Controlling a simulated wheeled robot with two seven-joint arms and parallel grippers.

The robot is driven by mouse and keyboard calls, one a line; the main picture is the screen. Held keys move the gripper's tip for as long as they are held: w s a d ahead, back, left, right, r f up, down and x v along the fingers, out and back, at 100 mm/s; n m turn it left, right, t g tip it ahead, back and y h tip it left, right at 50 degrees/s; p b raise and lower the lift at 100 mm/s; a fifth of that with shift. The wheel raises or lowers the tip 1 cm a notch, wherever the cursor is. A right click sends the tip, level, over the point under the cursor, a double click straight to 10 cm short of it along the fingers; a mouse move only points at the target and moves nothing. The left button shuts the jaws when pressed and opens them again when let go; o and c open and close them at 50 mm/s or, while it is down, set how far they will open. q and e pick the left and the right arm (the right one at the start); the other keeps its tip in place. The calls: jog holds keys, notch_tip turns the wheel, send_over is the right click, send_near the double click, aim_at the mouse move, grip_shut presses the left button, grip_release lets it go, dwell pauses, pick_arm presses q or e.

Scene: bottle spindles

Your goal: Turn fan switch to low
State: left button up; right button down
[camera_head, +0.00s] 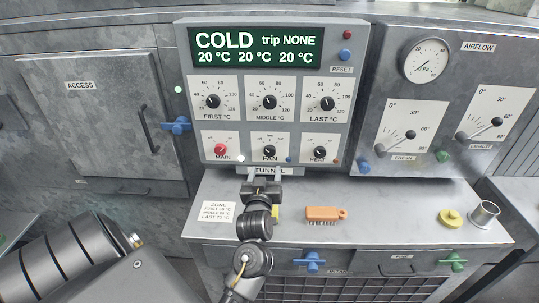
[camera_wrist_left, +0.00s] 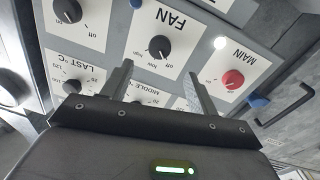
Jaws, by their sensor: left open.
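The fan switch (camera_head: 268,151) is a small black knob on a white plate marked FAN, low in the middle of the control panel. The fan switch also shows upside down in the left wrist view (camera_wrist_left: 158,47), with small position words around it. Its exact setting is too small to tell. My left gripper (camera_head: 265,172) is open and empty, just below the FAN plate, in front of the TUNNEL label. In the left wrist view the fingers of my left gripper (camera_wrist_left: 158,72) stand apart, with the knob beyond them between their tips. My right gripper is out of view.
The red MAIN knob (camera_head: 221,149) and black HEAT knob (camera_head: 320,152) flank the fan switch. Temperature dials (camera_head: 268,102) sit above under the display (camera_head: 257,47), which reads COLD. An orange brush (camera_head: 326,214) and a metal cup (camera_head: 485,214) rest on the ledge below.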

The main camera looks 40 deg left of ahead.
aim_at(269, 153)
pick_arm(q)
jog(key=p+x, duration=0.1)
jog(key=x, duration=0.8)
jog(key=shift+w+a+p, duration=0.25)
jog(key=shift+w+p, duration=0.05)
jog(key=shift+w, duration=0.05)
